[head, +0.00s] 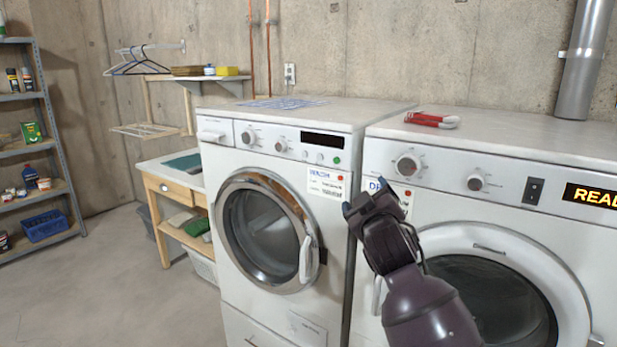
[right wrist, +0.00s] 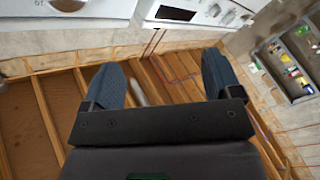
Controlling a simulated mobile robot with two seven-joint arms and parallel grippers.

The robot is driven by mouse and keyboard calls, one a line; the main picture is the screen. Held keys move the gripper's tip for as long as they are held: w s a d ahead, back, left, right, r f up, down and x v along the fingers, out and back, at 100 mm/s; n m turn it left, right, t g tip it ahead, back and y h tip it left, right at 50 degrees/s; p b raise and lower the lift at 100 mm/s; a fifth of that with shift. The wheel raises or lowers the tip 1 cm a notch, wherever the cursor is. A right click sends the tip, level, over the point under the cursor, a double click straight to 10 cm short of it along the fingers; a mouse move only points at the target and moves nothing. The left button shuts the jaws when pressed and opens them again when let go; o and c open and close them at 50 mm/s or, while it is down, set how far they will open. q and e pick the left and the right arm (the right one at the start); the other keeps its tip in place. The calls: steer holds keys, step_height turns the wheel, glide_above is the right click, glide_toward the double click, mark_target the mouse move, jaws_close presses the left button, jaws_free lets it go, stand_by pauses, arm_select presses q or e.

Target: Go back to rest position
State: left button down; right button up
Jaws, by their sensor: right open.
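My right gripper (head: 364,197) is raised in front of the gap between the two white machines, before their control panels. In the right wrist view its two blue-grey fingers (right wrist: 162,84) stand wide apart with nothing between them. The left machine (head: 215,165) has a round glass door (head: 265,232) that looks closed. The right machine (head: 385,150) has a lit display (head: 592,196) starting "REA", and its door (head: 485,300) is partly hidden by my right arm. My left gripper is not in view.
A red-handled tool (head: 431,119) lies on the right machine's top. A wooden side table (head: 170,190) stands left of the machines, and a metal shelf (head: 45,110) with goods is at the far left. The concrete floor (head: 120,290) between is clear. Wooden joists (right wrist: 55,115) show in the wrist view.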

steer(key=s+d+f+m+g+y, duration=0.15)
steer(key=s+d+f, duration=0.25)
steer(key=s+f, duration=0.5)
steer(key=s+d+f+m+g, duration=0.1)
steer(key=s+d+f+m, duration=0.3)
steer(key=f, duration=0.9)
steer(key=s+d+f+m+g+h, duration=0.1)
steer(key=s+d+f+g, duration=0.1)
steer(key=s+f, duration=0.7)
steer(key=s+d+f+m+g+h, duration=0.1)
steer(key=s+d+f+g, duration=0.2)
steer(key=s+f, duration=0.7)
steer(key=s+d, duration=0.2)
steer(key=s, duration=0.3)
steer(key=shift+s+d+f+h, duration=0.2)
steer(key=shift+s+d+h, duration=0.05)
steer(key=shift+s+h, duration=0.1)
